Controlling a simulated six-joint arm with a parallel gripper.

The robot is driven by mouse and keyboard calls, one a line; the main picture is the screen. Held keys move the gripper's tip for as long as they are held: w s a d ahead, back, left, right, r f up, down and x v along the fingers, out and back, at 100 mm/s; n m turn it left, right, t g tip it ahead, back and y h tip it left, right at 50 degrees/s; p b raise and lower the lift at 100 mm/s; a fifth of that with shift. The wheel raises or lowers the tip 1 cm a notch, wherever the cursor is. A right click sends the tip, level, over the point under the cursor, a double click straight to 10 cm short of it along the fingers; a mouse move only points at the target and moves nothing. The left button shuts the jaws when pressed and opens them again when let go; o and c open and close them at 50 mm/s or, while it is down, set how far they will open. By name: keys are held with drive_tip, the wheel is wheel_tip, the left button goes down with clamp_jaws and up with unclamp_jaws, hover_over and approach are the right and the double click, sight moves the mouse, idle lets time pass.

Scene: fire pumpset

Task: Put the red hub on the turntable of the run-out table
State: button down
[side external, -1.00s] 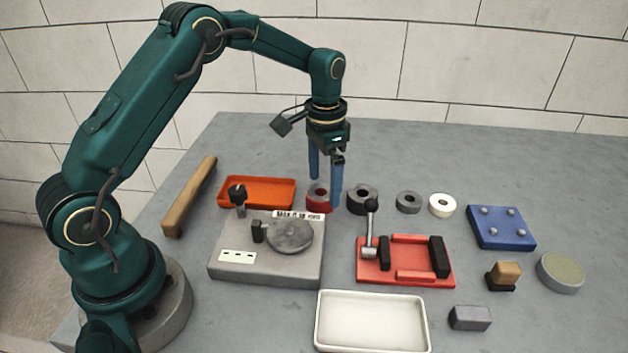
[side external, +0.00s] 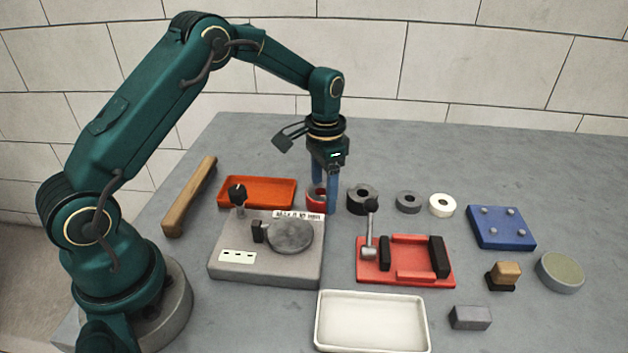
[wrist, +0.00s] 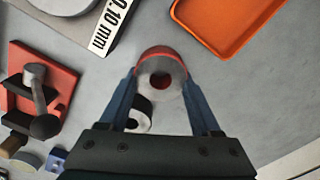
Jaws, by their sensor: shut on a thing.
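The red hub (side external: 317,192) is on the table behind the run-out table. In the wrist view the red hub (wrist: 160,80) shows its bore and a pale top, between the two blue fingers. My gripper (side external: 325,200) is low over it, shut on it, with a finger on either side. The run-out table (side external: 268,265) is a grey block with a round grey turntable (side external: 289,236) on top. The turntable is bare. A black stub stands at its left edge, and a black knob on a post is at the back left corner.
A dark ring (side external: 358,203) stands close right of my gripper, with a grey ring (side external: 408,202) and a white ring (side external: 441,205) further right. An orange tray (side external: 257,204) lies to the left. A red fixture (side external: 405,276) with an upright lever and a white tray (side external: 371,346) are nearer.

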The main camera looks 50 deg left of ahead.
drive_tip(key=shift+r, duration=0.15)
drive_tip(key=shift+r, duration=0.6)
wheel_tip(320, 180, up, 3)
drive_tip(key=shift+w+f, duration=0.1)
drive_tip(key=shift+f, duration=0.05)
drive_tip(key=s+a+r, duration=0.6)
drive_tip(key=a, duration=0.3)
drive_tip(key=s+d+r, duration=0.1)
drive_tip(key=s, duration=0.2)
drive_tip(key=s+d+r, duration=0.1)
drive_tip(key=s+r, duration=0.1)
drive_tip(key=s, duration=0.1)
drive_tip(key=s+d+r, duration=0.1)
drive_tip(key=s+r, duration=0.1)
drive_tip(key=s, duration=0.1)
drive_tip(key=shift+s+d+r, duration=0.1)
drive_tip(key=shift+s+d, duration=0.2)
drive_tip(key=shift+d, duration=0.1)
drive_tip(key=shift+d+r, duration=0.1)
drive_tip(key=shift+d, duration=0.15)
hover_over(293, 230)
wheel_tip(293, 230, down, 7)
drive_tip(key=shift+r, duration=0.15)
drive_tip(key=shift+f, duration=2)
